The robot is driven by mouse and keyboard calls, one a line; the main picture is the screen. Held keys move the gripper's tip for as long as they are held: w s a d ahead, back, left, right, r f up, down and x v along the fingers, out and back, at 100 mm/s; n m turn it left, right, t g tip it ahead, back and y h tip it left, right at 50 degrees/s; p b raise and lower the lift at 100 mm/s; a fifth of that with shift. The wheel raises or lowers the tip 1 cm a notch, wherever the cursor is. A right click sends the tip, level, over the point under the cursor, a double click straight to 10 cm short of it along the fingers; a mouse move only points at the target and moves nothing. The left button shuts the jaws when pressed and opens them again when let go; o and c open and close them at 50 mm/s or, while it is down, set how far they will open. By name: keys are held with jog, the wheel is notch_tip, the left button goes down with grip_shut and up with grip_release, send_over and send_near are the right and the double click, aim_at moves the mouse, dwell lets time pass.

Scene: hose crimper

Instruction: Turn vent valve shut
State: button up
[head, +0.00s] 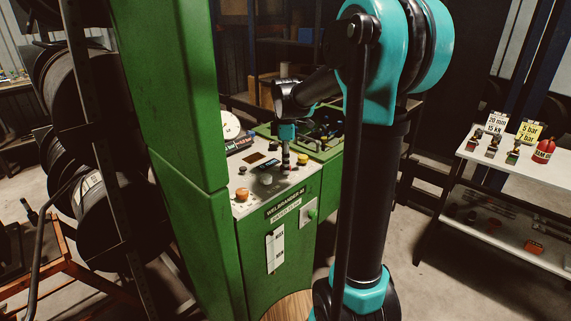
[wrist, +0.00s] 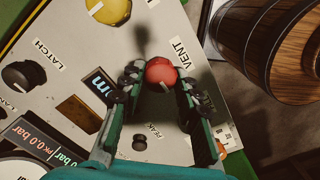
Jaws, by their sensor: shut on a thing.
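The vent valve is a red round knob (wrist: 161,72) on the pale control panel, beside the label VENT in the wrist view. My gripper (wrist: 160,84) has its two dark fingers on either side of the knob and is shut on it. In the head view my gripper (head: 287,152) points down at the panel, and its fingers mostly hide the knob. Whether the valve is open or shut cannot be told from its angle.
A yellow button (wrist: 108,10), a black LATCH knob (wrist: 23,75) and a small PEAK knob (wrist: 140,142) are close by on the panel. A display (wrist: 40,140) reads 0.0 bar. The tall green machine column (head: 170,100) stands left. A white table (head: 520,155) stands right.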

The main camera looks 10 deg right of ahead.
jog(key=o, duration=1.2)
jog(key=shift+c, duration=0.2)
notch_tip(320, 180, up, 12)
